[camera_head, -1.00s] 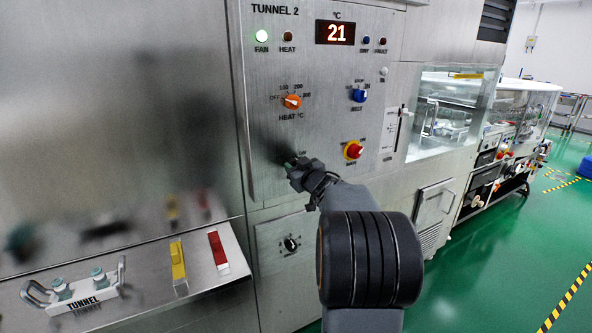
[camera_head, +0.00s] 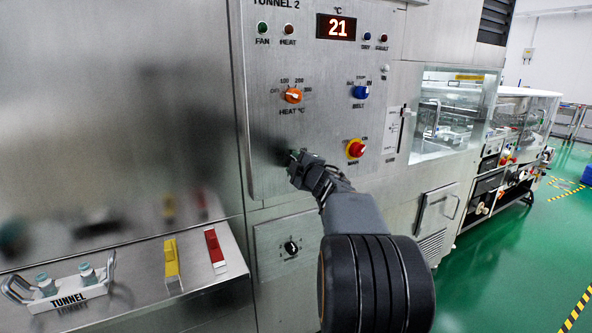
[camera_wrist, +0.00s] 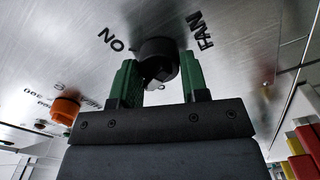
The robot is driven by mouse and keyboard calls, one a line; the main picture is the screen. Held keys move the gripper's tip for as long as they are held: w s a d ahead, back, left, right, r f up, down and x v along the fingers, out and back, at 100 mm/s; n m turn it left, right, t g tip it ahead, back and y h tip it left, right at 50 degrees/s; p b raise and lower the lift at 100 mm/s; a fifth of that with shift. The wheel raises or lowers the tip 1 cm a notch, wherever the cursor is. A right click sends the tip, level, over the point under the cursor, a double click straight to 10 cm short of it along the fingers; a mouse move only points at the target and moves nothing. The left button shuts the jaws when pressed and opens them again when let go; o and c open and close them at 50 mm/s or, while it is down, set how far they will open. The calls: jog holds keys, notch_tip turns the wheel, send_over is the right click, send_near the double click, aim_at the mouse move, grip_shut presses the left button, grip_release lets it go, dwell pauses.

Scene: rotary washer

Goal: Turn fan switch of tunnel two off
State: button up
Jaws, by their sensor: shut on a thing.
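The Tunnel 2 panel (camera_head: 330,70) is steel, with a dark green FAN lamp (camera_head: 263,28) at upper left. My gripper (camera_head: 296,158) reaches the panel's lower left, below the orange heat knob (camera_head: 293,96). In the wrist view, my gripper's green fingers (camera_wrist: 158,80) are shut on the black fan switch (camera_wrist: 158,50), one on each side. In the head view my gripper hides the switch. The fingers partly cover it in the wrist view, and I cannot read its pointer clearly.
The blue belt knob (camera_head: 361,92) and red main switch (camera_head: 355,149) are on the right of the panel. A lower black knob (camera_head: 291,248) sits beneath. A steel ledge (camera_head: 130,300) with yellow and red handles juts out at lower left.

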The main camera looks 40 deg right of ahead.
jog(key=shift+f+n+b, duration=0.15)
jog(key=shift+n+b, duration=0.9)
jog(key=shift+n, duration=1.05)
jog(key=o, duration=0.9)
jog(key=s+a+p, duration=0.1)
jog(key=s+a, duration=0.1)
jog(key=s, duration=1.1)
jog(key=shift+s, duration=0.35)
